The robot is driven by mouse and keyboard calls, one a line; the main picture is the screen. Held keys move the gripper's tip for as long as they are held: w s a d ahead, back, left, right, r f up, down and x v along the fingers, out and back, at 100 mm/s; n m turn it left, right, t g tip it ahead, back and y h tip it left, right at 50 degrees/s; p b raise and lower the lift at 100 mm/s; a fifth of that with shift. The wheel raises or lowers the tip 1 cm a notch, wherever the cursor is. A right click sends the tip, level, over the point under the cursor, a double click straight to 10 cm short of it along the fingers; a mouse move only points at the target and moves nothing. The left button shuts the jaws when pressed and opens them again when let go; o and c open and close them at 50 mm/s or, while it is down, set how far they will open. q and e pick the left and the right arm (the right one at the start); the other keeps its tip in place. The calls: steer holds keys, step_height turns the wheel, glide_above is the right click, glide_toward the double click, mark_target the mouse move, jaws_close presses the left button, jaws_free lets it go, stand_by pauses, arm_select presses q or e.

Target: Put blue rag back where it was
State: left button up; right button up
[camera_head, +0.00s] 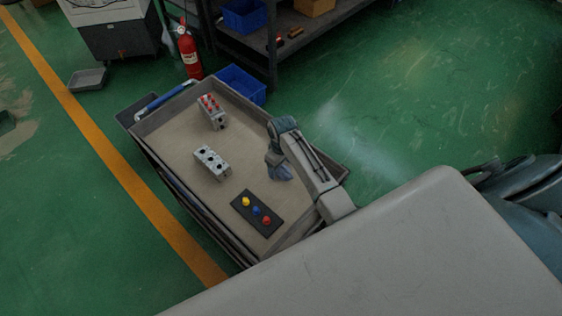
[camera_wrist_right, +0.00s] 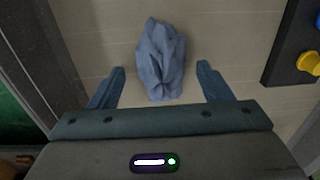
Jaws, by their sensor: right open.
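The blue rag (camera_head: 282,172) lies crumpled on the cart top (camera_head: 180,147), near its right side. In the right wrist view the rag (camera_wrist_right: 161,62) sits ahead of and between my open fingers. My right gripper (camera_wrist_right: 160,85) is open, with a clear gap on each side of the rag and nothing held. In the head view my right gripper (camera_head: 272,160) is at the rag and hides part of it. My left gripper is not in view.
A dark panel (camera_head: 244,210) with yellow, blue and red knobs lies at the cart's near side. Two grey valve blocks, one with black ports (camera_head: 212,163) and one with red tops (camera_head: 212,112), stand on the cart. A raised rim (camera_head: 165,112) edges it.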

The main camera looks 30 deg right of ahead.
step_height(320, 180, up, 12)
steer(key=b, duration=0.2)
steer(key=shift+d, duration=0.2)
